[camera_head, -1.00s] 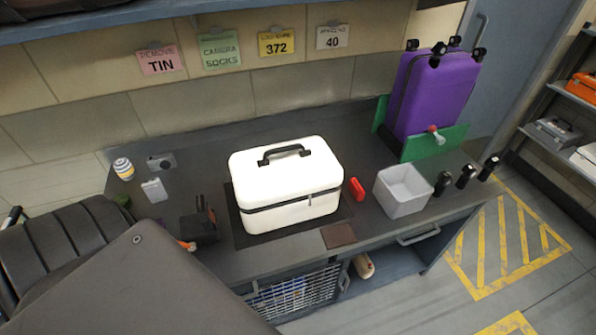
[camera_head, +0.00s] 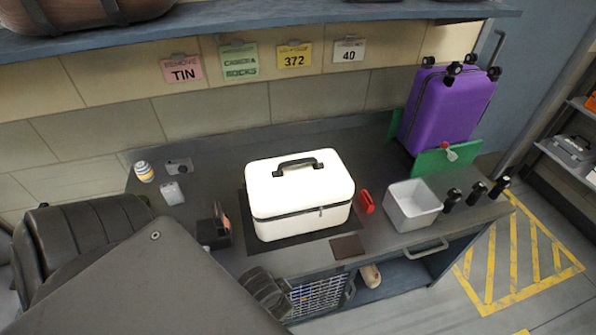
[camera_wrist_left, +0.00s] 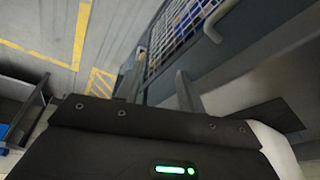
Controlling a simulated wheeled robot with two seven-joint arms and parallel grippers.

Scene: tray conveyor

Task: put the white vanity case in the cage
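The white vanity case (camera_head: 300,195) stands upright and closed on a dark mat on the desk, its black handle on top. The cage (camera_head: 318,294) is a wire-mesh-fronted space under the desk. Its mesh also shows in the left wrist view (camera_wrist_left: 182,28). My left gripper (camera_head: 266,292) is low in front of the desk, beside the cage's left part and below the case, not touching the case. In the left wrist view its two fingers (camera_wrist_left: 158,85) stand apart with nothing between them. The right gripper is in no view.
A grey open bin (camera_head: 413,205), a red item (camera_head: 367,201) and several black-topped stamps sit right of the case. A brown patch (camera_head: 347,247) lies at the desk's front edge. Floor at right is clear.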

